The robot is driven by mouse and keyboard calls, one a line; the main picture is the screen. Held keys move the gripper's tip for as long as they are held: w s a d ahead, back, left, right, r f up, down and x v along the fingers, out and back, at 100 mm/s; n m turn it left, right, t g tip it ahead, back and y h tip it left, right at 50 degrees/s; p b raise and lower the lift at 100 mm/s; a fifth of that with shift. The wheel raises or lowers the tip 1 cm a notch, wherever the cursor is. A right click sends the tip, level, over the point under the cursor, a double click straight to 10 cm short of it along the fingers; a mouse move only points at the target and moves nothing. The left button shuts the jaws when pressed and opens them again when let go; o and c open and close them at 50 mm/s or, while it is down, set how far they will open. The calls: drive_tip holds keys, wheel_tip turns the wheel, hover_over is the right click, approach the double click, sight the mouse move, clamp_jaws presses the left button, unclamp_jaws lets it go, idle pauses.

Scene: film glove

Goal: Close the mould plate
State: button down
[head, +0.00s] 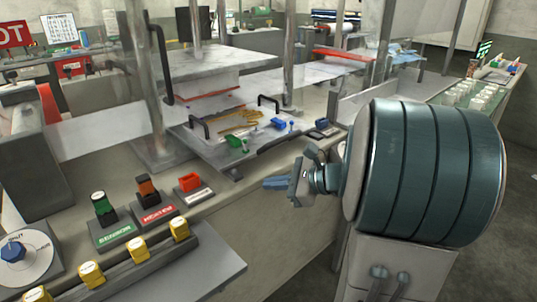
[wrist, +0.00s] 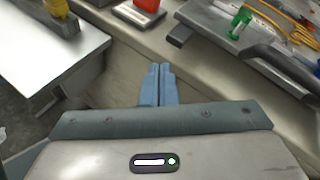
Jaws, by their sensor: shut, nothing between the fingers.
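The mould plate (head: 215,153) appears to be the grey metal plate with black handles that sticks out of the press frame in the head view. A green piece (head: 235,141), a blue piece (head: 278,122) and yellow cords (head: 242,118) lie on it. A dark bar handle (head: 283,146) runs along its front edge. In the wrist view, part of the plate (wrist: 205,22) and a dark handle (wrist: 280,66) show at the upper right. My gripper (head: 270,183) is shut and empty, in front of the bench and apart from the plate. Its blue fingers (wrist: 157,72) touch each other in the wrist view.
Green (head: 104,208), orange (head: 149,190) and red (head: 190,183) controls stand on the bench, left of my gripper. Press columns (head: 146,90) rise beside the plate. An upper block (head: 205,75) hangs above its rear part.

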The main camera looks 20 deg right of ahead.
drive_tip(key=w+d+f+m+t+h+b, duration=0.1)
drive_tip(key=w+d+m+t+h+b, duration=0.2)
drive_tip(key=d+m+t, duration=0.9)
drive_tip(key=w+n+g, duration=0.1)
drive_tip(key=w, duration=0.3)
drive_tip(key=w+n+g+b, duration=0.1)
drive_tip(key=w+g, duration=0.1)
drive_tip(key=w, duration=0.3)
drive_tip(key=w+a+g, duration=0.1)
drive_tip(key=w, duration=0.3)
drive_tip(key=shift+w+n+g, duration=0.3)
drive_tip(key=shift+n, duration=0.1)
drive_tip(key=shift+w, duration=0.1)
